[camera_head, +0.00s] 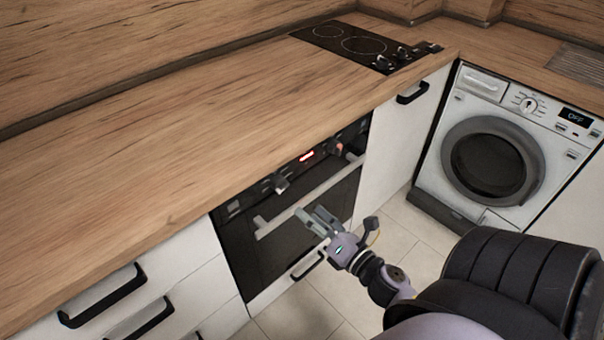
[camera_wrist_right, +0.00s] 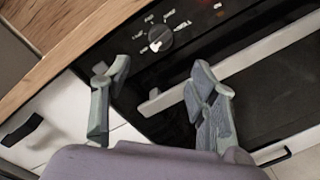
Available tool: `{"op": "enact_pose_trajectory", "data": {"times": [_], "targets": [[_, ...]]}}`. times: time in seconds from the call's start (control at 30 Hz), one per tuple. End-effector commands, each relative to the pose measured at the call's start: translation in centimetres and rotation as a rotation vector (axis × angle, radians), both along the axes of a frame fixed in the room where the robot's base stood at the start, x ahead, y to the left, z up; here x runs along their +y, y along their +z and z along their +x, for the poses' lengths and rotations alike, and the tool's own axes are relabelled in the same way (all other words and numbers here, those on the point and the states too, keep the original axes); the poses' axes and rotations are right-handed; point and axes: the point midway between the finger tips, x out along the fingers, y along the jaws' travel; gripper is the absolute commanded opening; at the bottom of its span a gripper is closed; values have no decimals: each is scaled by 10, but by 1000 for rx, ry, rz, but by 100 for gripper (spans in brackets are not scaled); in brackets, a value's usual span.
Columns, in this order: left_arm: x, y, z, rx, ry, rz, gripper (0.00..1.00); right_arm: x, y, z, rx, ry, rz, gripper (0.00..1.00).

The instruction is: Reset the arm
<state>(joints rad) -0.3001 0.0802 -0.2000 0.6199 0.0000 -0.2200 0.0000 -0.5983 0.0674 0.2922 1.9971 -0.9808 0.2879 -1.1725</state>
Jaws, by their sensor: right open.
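My right gripper (camera_head: 317,220) is in front of the built-in oven (camera_head: 290,225), close to its handle bar (camera_head: 310,196) in the head view. In the right wrist view its two fingers (camera_wrist_right: 158,105) are spread apart with nothing between them. The left end of the oven handle (camera_wrist_right: 165,100) shows between and behind the fingers there. The oven knob (camera_wrist_right: 160,38) is beyond the fingertips. Whether a finger touches the handle, I cannot tell. My right arm comes in from the lower right. My left gripper is not in view.
A bare wooden worktop (camera_head: 180,130) runs above the oven, with a black hob (camera_head: 352,45) at the back. A washing machine (camera_head: 490,160) stands at the right. White drawers with black handles (camera_head: 103,297) are at the left. The tiled floor (camera_head: 385,235) is clear.

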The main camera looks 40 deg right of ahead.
Motion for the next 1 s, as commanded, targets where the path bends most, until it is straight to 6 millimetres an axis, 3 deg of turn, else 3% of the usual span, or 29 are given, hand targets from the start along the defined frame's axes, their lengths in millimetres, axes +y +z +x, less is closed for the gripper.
{"op": "enact_pose_trajectory", "data": {"times": [0.7,0.77,0.87,1.0], "targets": [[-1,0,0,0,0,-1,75,0,-6,-5,11,-4,26,54],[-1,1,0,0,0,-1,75,0,-21,-4,37,-18,86,54],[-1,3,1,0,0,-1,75,1,-68,-5,120,-65,279,54],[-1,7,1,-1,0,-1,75,12,-167,-21,302,-200,664,54]]}}
